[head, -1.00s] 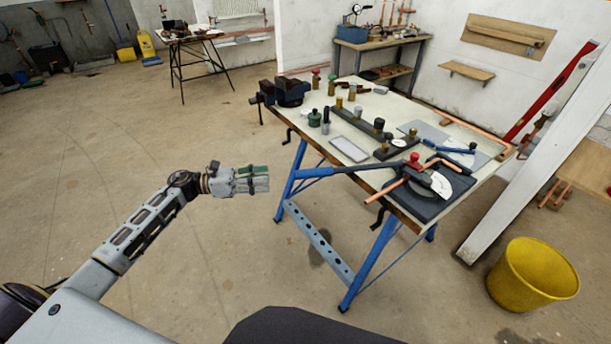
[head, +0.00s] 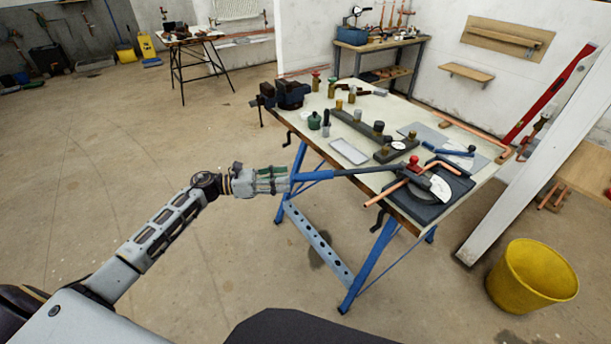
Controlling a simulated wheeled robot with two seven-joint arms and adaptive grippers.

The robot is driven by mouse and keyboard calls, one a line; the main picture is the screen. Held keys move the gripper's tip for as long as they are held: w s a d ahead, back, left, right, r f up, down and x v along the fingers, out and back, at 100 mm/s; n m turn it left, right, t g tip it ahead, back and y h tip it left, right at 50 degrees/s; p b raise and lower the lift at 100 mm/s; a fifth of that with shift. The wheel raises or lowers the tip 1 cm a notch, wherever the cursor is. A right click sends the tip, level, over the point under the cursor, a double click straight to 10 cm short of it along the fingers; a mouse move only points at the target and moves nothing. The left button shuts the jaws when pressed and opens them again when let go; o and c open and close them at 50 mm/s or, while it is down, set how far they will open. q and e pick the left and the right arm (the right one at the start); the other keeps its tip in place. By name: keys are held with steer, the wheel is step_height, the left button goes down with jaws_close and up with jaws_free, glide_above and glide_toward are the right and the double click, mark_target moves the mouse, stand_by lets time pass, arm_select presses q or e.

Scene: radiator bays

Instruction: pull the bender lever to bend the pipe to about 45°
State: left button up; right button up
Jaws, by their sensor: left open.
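The pipe bender (head: 426,203) sits on a dark base at the near right of the workbench, with a white angle scale (head: 440,187). Its lever (head: 362,171) points left past the bench edge and ends in a blue grip (head: 315,175). A copper pipe (head: 384,193) lies through the bender, its near end sticking out toward the bench edge. My left gripper (head: 283,180) is open at the free end of the blue grip; whether the fingers surround the tip is hard to tell. My right gripper is not in view.
The workbench (head: 317,151) also holds a vise (head: 292,93), a grey tray (head: 349,151) and several fittings. Its blue legs (head: 371,263) stand below the lever. A yellow bucket (head: 532,277) stands at the right. The floor left of the bench is clear.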

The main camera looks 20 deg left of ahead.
mark_target(306, 176)
arm_select(q)
steer(key=p+x, duration=0.1)
steer(key=x, duration=0.5)
steer(key=shift+w+d, duration=0.1)
steer(key=shift+d, duration=0.1)
steer(key=shift+w+d, duration=0.25)
steer(key=shift+d, duration=0.35)
steer(key=c, duration=0.8)
steer(key=shift+c, duration=1.3)
jaws_close()
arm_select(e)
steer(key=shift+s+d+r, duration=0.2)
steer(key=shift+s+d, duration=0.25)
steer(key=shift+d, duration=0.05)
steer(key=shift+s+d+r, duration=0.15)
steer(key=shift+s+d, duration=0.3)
